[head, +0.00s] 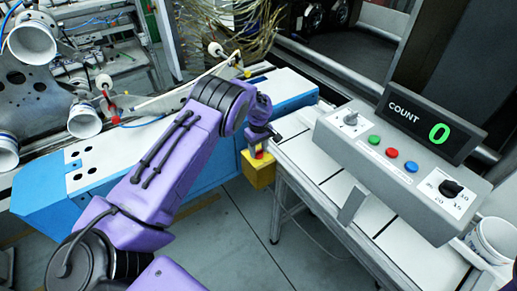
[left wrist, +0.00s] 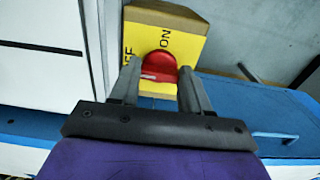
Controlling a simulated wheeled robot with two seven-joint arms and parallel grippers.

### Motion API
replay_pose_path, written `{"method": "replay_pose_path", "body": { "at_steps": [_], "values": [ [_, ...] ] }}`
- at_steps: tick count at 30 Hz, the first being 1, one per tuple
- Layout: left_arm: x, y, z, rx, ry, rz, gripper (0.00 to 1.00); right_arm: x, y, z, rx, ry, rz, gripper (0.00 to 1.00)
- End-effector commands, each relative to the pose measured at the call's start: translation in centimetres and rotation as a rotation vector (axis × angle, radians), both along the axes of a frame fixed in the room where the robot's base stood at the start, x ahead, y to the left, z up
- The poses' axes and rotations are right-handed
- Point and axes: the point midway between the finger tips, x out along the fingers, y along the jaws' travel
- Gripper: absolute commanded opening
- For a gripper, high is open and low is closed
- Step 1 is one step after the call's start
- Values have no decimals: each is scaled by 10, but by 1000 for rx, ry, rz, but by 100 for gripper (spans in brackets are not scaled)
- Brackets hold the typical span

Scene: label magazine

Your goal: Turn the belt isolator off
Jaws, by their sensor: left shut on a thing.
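The belt isolator is a yellow box (head: 258,173) with a red knob, below the left edge of the grey control panel's bench in the head view. In the left wrist view the yellow box (left wrist: 190,40) shows "ON" at the upper right of the red knob (left wrist: 158,66) and a partly hidden "OFF" at its left. A pale mark shows on the knob's lower left part. My left gripper (left wrist: 161,80) has its fingers on both sides of the knob and is shut on it. It also shows at the box in the head view (head: 260,147). My right gripper is out of view.
A grey control panel (head: 400,165) with coloured buttons, a black dial and a counter display (head: 437,131) reading 0 stands on the white bench. A blue and white conveyor housing (head: 50,205) runs behind my left arm.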

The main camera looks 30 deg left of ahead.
Motion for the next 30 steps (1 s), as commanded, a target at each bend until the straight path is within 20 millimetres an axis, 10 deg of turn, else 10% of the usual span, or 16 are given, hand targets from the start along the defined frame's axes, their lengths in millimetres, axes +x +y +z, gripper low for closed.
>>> {"method": "replay_pose_path", "body": {
  "at_steps": [14, 15, 17, 30],
  "values": [
    [0, -1, -1, -2, 1, 17, 16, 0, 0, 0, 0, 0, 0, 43],
    [0, 0, -1, -2, 1, 17, 50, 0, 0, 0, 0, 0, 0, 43],
    [0, 0, -1, -1, 1, 16, 70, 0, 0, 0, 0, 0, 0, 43],
    [1, 0, 17, -1, -4, 15, 72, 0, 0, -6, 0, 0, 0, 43]
  ]
}}
